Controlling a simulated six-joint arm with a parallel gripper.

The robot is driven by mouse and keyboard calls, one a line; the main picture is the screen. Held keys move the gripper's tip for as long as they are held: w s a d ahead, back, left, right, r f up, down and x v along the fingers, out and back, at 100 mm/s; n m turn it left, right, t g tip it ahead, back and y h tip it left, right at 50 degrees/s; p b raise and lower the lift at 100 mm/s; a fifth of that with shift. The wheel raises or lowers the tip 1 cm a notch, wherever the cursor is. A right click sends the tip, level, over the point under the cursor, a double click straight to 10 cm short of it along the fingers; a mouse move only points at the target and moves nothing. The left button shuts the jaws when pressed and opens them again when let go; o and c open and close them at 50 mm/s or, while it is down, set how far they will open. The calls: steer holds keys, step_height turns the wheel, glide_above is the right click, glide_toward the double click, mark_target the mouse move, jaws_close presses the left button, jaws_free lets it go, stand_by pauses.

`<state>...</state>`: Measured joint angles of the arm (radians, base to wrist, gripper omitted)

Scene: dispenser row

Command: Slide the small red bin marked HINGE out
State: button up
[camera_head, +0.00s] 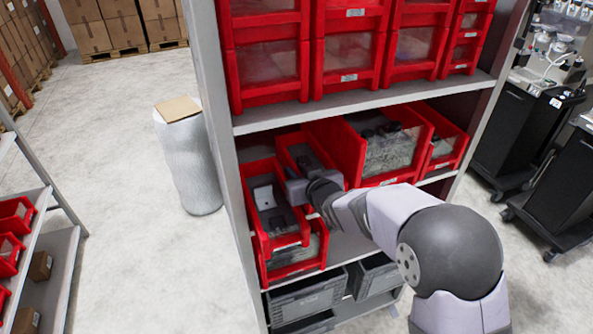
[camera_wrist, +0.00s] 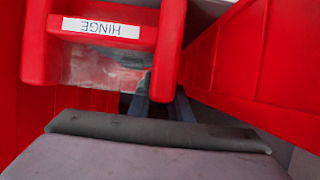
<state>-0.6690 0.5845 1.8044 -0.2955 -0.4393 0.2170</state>
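The small red bin marked HINGE (camera_wrist: 100,10) shows in the wrist view, its white label upside down above a clear front window. In the head view it appears to be the narrow red bin (camera_head: 284,143) behind my gripper, on the middle shelf; its label cannot be read there. My gripper (camera_head: 292,188) is at its front, partly hiding it. In the wrist view the two dark fingers (camera_wrist: 163,103) stand apart, close to the bin's right-hand side wall. Contact with the wall cannot be made out.
A red bin (camera_head: 306,229) to the left sticks out of the shelf; in the wrist view a long red wall (camera_wrist: 235,65) runs close on the right. A wide red bin (camera_head: 421,133) stands to the right. Grey crates (camera_head: 309,298) are below. The shelf board (camera_head: 350,103) runs above.

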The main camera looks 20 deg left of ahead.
jaws_close()
steer(key=shift+s+d+b, duration=0.9)
steer(key=shift+s+d, duration=2.4)
steer(key=shift+o, duration=1.5)
jaws_free()
